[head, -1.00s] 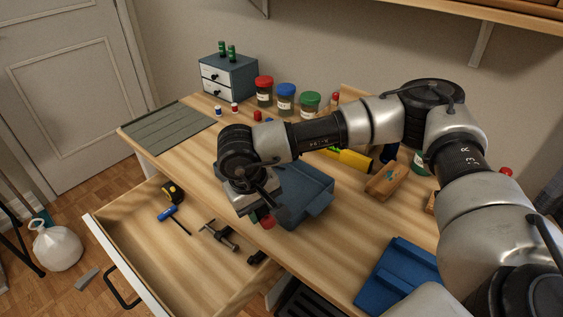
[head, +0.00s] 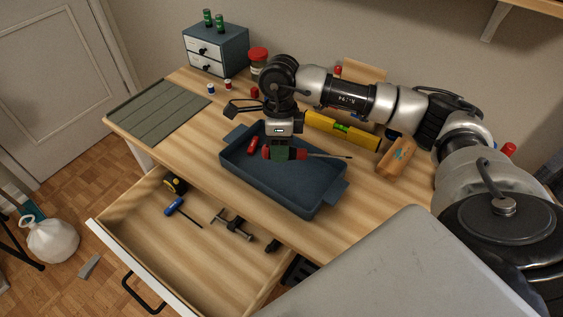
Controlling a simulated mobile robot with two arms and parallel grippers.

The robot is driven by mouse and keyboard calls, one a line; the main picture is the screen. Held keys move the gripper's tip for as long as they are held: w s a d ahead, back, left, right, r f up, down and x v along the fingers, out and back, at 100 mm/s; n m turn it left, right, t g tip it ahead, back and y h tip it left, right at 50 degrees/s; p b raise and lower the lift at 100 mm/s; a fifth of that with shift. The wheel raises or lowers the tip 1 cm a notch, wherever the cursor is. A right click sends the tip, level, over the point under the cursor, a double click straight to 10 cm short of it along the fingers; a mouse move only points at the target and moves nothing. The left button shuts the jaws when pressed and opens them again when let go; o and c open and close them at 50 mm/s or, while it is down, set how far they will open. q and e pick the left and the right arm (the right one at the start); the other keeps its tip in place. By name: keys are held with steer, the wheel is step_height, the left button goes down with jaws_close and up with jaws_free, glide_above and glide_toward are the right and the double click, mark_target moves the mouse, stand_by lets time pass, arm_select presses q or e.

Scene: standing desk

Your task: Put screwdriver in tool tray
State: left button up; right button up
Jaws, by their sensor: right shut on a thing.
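A screwdriver with a red handle (head: 299,154) and a thin dark shaft is held crosswise in my right gripper (head: 281,153), its shaft to the right. My right gripper is shut on the handle, over the dark blue tool tray (head: 272,188). Whether the screwdriver touches the tray cannot be told. A small red object (head: 254,145) lies in the tray's left part. A second screwdriver, with a blue handle (head: 174,206), lies in the open drawer. My left gripper is out of view.
The open drawer (head: 210,262) also holds a tape measure (head: 175,183) and a dark clamp (head: 232,225). A yellow level (head: 342,130) and a wooden block (head: 397,157) stand behind the tray. A green-grey mat (head: 158,110) lies at left.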

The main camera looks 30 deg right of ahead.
steer(key=d+r+m+p, duration=0.1)
steer(key=d+m, duration=0.3)
steer(key=m, duration=0.2)
steer(key=m+t+p, duration=0.1)
glide_above(252, 169)
steer(key=shift+y, duration=0.4)
steer(key=f, duration=0.6)
steer(key=shift+d+f, duration=0.25)
steer(key=shift+f, duration=0.05)
step_height(252, 169, down, 4)
steer(key=shift+w+f, duration=0.1)
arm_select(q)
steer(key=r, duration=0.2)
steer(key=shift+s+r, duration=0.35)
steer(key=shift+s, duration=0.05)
arm_select(e)
steer(key=shift+f, duration=0.25)
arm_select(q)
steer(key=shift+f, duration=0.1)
arm_select(e)
steer(key=o, duration=0.9)
steer(key=shift+r, duration=0.1)
steer(key=shift+o, duration=0.2)
